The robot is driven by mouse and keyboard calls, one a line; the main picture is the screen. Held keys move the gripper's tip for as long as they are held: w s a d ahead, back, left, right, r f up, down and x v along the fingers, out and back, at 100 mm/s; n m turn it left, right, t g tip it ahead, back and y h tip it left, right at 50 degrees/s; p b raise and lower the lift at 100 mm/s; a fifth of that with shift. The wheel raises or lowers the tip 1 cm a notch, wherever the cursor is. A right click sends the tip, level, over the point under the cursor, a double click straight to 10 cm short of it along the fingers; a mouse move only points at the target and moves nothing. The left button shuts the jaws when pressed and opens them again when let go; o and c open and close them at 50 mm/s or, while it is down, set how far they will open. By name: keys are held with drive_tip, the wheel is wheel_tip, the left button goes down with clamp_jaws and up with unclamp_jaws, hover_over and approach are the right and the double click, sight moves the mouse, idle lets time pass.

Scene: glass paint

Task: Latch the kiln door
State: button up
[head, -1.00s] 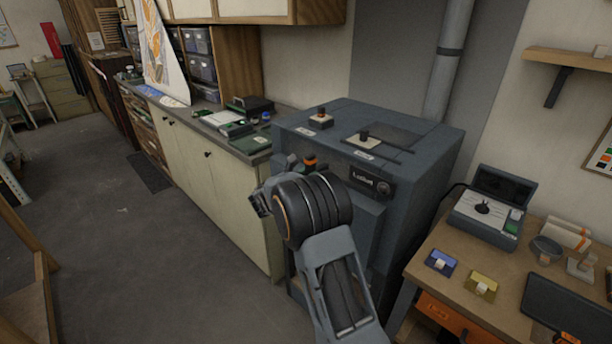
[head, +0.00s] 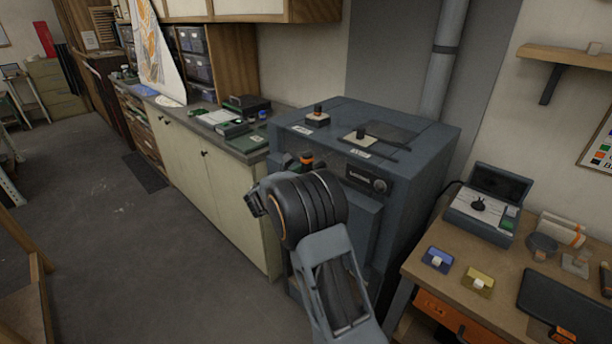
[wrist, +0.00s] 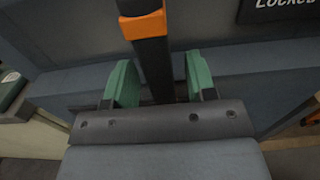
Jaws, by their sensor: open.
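The kiln (head: 330,112) is a blue-grey box in the middle of the head view, and its front door (head: 368,225) is partly hidden by my arm. The door looks closed. A black lever (wrist: 153,65) with an orange band (wrist: 143,24) stands upright in the wrist view; the band also shows in the head view (head: 306,159). My gripper (wrist: 160,80) is open, with one green-padded finger on each side of the lever and visible gaps. A dark sign (wrist: 284,9) reading "LOCKED", partly cut off, is at the wrist view's upper right.
A long cabinet counter (head: 205,190) stands left of the kiln. A wooden table (head: 440,240) on the right holds a blue-grey device (head: 484,222), small blue (head: 438,260) and yellow (head: 478,280) items and a black tablet (head: 570,305). The floor at left is mostly clear.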

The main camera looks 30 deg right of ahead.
drive_tip(key=b+v, duration=0.2)
drive_tip(key=v, duration=1.1)
drive_tip(key=shift+a, duration=0.15)
drive_tip(key=shift+s, duration=0.1)
